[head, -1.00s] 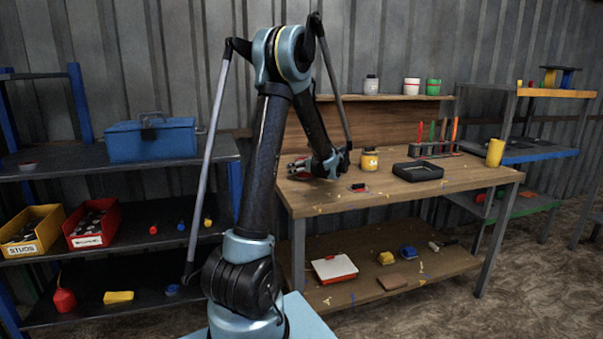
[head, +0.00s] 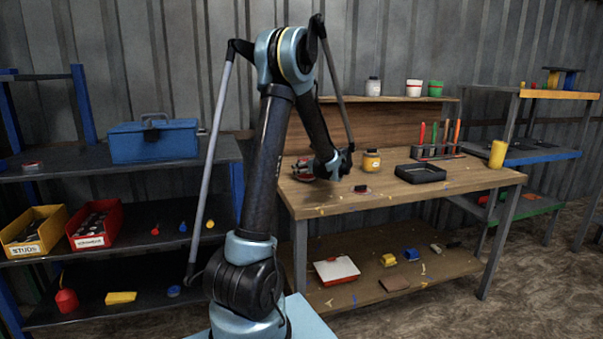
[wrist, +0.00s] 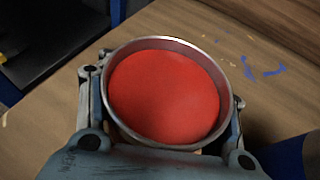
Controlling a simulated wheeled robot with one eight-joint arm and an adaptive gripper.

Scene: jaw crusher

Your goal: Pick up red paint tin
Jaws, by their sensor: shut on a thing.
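The red paint tin (wrist: 165,97) fills the middle of the wrist view. It is an open-topped round metal tin with red paint inside, seen from above. My gripper (head: 303,170) is shut on it, with finger parts showing on both sides of the rim in the wrist view (wrist: 163,100). In the head view the gripper is at the left end of the wooden workbench (head: 450,182). The tin is mostly hidden there by my gripper and arm. I cannot tell whether its base touches the bench top.
A yellow-labelled jar (head: 371,161), a black tray (head: 420,173) and a small red-and-black item (head: 361,189) are on the bench to the right. A tool rack (head: 436,150) stands behind. A shelf with a blue toolbox (head: 153,140) is at left.

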